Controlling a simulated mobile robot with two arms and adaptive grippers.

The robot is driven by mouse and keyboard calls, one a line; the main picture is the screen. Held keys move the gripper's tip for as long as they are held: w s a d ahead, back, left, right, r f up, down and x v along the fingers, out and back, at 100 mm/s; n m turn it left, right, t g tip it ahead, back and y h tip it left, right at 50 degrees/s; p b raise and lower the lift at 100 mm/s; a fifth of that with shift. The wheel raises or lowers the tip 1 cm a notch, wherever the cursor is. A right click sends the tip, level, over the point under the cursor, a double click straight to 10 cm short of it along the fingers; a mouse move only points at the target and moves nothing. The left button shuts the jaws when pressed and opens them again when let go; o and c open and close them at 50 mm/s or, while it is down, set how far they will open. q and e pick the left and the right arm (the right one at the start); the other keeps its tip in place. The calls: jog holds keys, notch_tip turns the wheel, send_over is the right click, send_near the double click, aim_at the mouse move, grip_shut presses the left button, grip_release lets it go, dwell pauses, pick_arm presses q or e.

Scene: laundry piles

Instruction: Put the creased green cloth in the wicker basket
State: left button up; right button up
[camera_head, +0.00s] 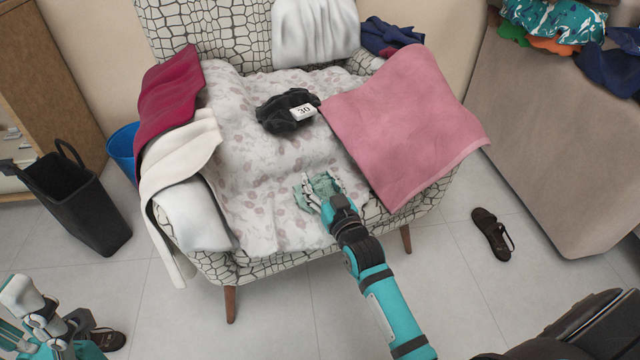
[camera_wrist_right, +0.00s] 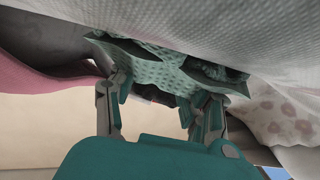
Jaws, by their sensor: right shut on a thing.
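The green cloth (camera_head: 322,185) is a small, crumpled, pale green textured piece at the front of the armchair seat, over the floral sheet. My right gripper (camera_head: 318,198) is shut on it. In the right wrist view the cloth (camera_wrist_right: 165,68) is bunched between the fingers (camera_wrist_right: 160,110), with white fabric close by. My left gripper (camera_head: 75,322) is low at the left edge, far from the cloth, and whether it is open is unclear. I cannot make out a clearly wicker basket.
The patterned armchair (camera_head: 215,265) holds a floral sheet (camera_head: 240,150), a pink towel (camera_head: 400,125), a black garment (camera_head: 275,112) and a cream cloth (camera_head: 185,150). A black handled bin (camera_head: 85,205) and blue bucket (camera_head: 122,145) stand left. A shoe (camera_head: 492,235) lies right.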

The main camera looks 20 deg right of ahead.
jog(key=shift+f, duration=0.2)
jog(key=o, duration=1.1)
jog(key=shift+c, duration=0.2)
jog(key=shift+r, duration=0.15)
